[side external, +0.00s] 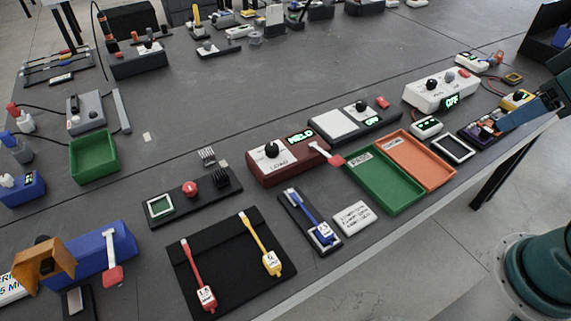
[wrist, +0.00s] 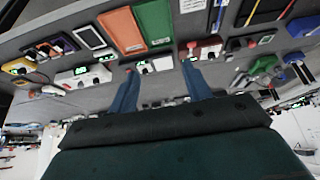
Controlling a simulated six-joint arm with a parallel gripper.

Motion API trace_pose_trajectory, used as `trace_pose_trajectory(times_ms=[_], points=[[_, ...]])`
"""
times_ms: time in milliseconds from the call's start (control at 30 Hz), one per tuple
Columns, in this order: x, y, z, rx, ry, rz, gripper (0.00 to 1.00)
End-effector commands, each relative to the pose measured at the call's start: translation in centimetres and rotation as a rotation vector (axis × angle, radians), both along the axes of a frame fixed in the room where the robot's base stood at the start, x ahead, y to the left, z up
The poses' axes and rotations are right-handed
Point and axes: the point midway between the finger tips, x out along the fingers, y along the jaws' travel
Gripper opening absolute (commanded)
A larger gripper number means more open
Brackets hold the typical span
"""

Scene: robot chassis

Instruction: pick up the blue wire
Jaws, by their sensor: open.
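The blue wire (side external: 306,212) lies on a small dark tray (side external: 292,211) near the front edge of the table, with a white label at its near end. In the wrist view the blue wire (wrist: 217,14) shows at the top edge, partly cut off. My gripper (wrist: 158,68) is open and empty, its two blue fingers spread wide apart. In the side view my gripper (side external: 512,114) is at the far right, above the table's right edge, well away from the blue wire. Only part of it shows there.
A black mat (side external: 228,259) left of the wire holds a red wire (side external: 199,275) and a yellow wire (side external: 260,244). A white label card (side external: 354,218) lies right of the wire. Green (side external: 384,184) and orange (side external: 421,160) trays and a red scale (side external: 287,160) stand nearby.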

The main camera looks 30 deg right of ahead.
Motion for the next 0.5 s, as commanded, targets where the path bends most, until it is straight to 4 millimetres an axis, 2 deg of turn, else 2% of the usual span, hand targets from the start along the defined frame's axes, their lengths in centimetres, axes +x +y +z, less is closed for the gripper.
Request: trace_pose_trajectory(times_ms=[267,500], points=[[0.8,0.4,0.0,0.009,0.019,0.005,0.49],[3.5,1.9,-0.3,0.034,0.080,0.013,0.49]])
